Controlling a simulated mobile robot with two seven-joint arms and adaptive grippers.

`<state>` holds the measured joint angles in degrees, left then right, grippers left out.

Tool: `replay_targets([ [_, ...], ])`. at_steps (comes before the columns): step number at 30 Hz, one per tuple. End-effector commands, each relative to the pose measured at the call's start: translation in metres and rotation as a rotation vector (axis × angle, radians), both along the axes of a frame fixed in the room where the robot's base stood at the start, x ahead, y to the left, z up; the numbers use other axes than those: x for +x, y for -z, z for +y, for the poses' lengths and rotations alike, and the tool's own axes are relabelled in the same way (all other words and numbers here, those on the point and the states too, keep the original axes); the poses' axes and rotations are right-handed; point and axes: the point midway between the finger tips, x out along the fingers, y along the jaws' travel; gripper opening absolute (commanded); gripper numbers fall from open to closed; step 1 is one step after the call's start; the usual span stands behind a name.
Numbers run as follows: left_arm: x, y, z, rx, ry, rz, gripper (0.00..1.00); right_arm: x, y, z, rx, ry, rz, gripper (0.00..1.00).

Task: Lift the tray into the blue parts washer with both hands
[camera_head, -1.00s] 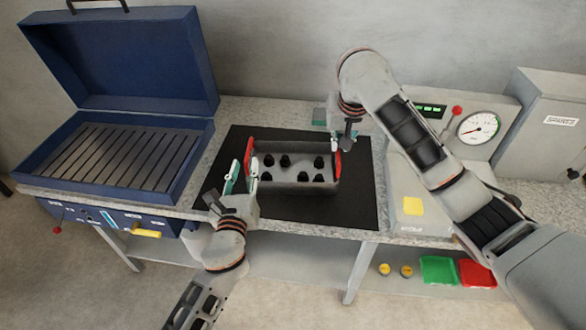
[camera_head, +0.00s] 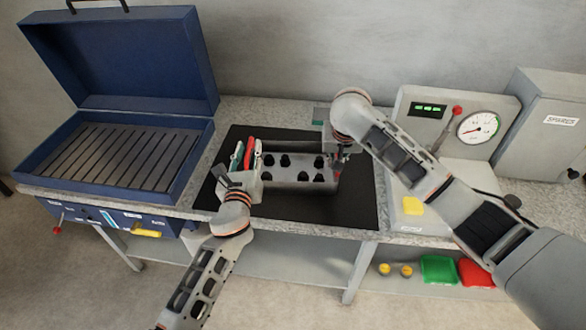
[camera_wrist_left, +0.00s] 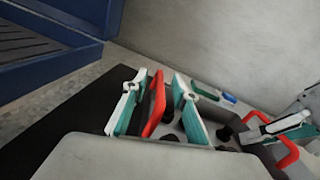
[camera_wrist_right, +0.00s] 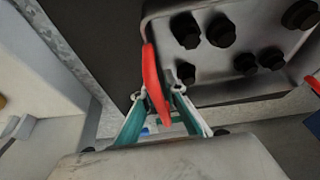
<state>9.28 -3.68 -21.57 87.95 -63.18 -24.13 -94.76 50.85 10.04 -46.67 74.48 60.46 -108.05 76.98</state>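The grey metal tray (camera_head: 290,178) sits on a black mat (camera_head: 345,205) and holds several dark plugs. Its left red handle (camera_wrist_left: 155,103) stands between the fingers of my left gripper (camera_wrist_left: 158,90), which is open, with a gap beside the handle. Its right red handle (camera_wrist_right: 152,80) lies between the fingers of my right gripper (camera_wrist_right: 156,95), which looks open around it. In the head view, my right wrist partly hides the right handle. The blue parts washer (camera_head: 48,155) stands at the left, lid raised, with a slatted rack (camera_head: 120,155) inside.
A grey gauge panel (camera_head: 455,120) with a red lever stands right of the mat. A grey cabinet (camera_head: 545,125) is at the far right. Green (camera_head: 438,270) and red (camera_head: 476,273) bins sit on the lower shelf. The washer's front wall rises above the bench.

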Motion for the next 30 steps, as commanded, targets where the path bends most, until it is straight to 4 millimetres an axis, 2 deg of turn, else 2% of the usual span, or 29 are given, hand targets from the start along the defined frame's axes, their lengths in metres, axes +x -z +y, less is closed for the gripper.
replay_targets([
  [4,0.000,0.000,0.000,0.000,0.000,0.000,0.28,0.000,0.000,0.000,0.000,0.000,0.000,0.11],
  [5,0.000,0.000,0.000,0.000,0.000,0.000,0.20,0.000,0.000,0.000,0.000,0.000,0.000,0.03],
  [6,0.000,0.000,0.000,0.000,0.000,0.000,0.09,0.000,0.000,0.000,0.000,0.000,0.000,0.00],
  [7,0.000,0.000,0.000,0.000,0.000,0.000,0.02,0.000,0.000,0.000,0.000,0.000,0.000,0.00],
  [8,0.000,0.000,0.000,0.000,0.000,0.000,0.00,0.000,0.000,0.000,0.000,0.000,0.000,0.00],
  [22,0.000,-0.004,0.000,0.000,0.000,-0.003,0.00,0.001,-0.005,0.000,0.001,0.001,-0.004,0.00],
  [30,0.001,-0.020,0.000,0.000,0.001,-0.007,0.00,0.002,-0.021,0.000,0.002,0.000,-0.008,0.00],
])
